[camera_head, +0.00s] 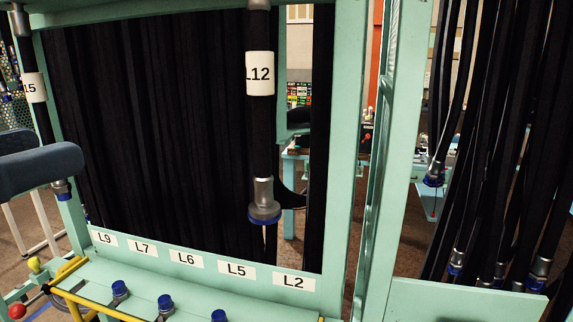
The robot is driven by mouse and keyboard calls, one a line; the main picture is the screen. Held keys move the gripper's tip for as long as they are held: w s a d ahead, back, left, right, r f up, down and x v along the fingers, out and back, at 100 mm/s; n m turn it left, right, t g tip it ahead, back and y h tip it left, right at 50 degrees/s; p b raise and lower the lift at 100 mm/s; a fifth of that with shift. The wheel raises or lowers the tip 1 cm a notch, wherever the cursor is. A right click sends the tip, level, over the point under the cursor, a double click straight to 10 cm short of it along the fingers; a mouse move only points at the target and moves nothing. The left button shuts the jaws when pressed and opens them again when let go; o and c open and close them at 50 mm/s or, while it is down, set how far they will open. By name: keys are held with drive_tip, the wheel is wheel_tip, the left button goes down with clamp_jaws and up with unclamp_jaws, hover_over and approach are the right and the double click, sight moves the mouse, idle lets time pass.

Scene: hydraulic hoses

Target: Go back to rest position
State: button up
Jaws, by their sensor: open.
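My gripper is not in view. A thick black hose labelled L12 (261,125) hangs straight down in front of the green frame (346,150). Its metal end fitting with a blue ring (264,208) hangs free above the lower rail. A thin pointed piece shows below the fitting. The lower rail (180,275) carries labels L9, L7, L6, L5 and L2. Blue-capped ports (166,303) stand in front of these labels. Another labelled hose (34,87) hangs at the far left, its label partly cut off.
A yellow rail (95,308) and a red ball knob (17,311) are at the lower left. A dark rounded shape (40,168) covers part of the left side. More black hoses (510,150) hang at the right. A workbench (300,156) stands behind the frame.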

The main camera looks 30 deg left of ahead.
drive_tip(key=w+d+r+t+b, duration=0.1)
drive_tip(key=w+d+t, duration=0.1)
drive_tip(key=w+d, duration=0.35)
drive_tip(key=w+d+r+t+b, duration=0.1)
drive_tip(key=w+d+t, duration=0.15)
drive_tip(key=w, duration=0.65)
drive_tip(key=w+d+t+b, duration=0.1)
drive_tip(key=d+t, duration=0.4)
drive_tip(key=d, duration=1.1)
drive_tip(key=shift+d+r+b, duration=0.2)
drive_tip(key=shift+b, duration=0.7)
